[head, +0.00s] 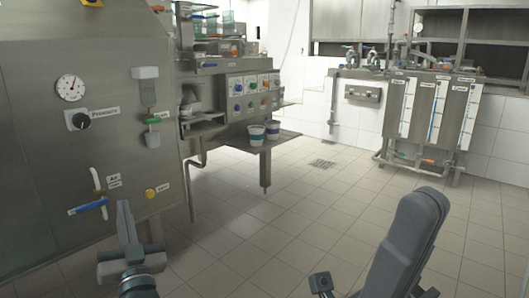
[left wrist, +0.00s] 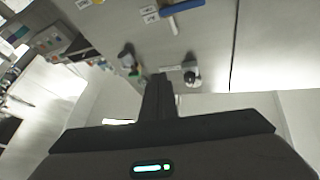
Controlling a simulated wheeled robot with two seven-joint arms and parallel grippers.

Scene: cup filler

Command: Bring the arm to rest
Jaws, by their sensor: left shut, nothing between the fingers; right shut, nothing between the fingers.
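My left gripper (head: 124,210) is shut and empty at the lower left of the head view. Its fingers point up, in front of the steel machine's panel, just right of the blue-handled valve (head: 87,208). I cannot tell the exact gap to the panel. In the left wrist view its closed fingers (left wrist: 158,92) show dark against the panel, with nothing between them.
The steel machine (head: 40,130) fills the left, with a gauge (head: 70,88) and a yellow button (head: 150,194). Two cups (head: 257,135) (head: 272,130) stand on its shelf. A tank unit (head: 430,115) stands at the far right. The tiled floor (head: 270,215) between is clear.

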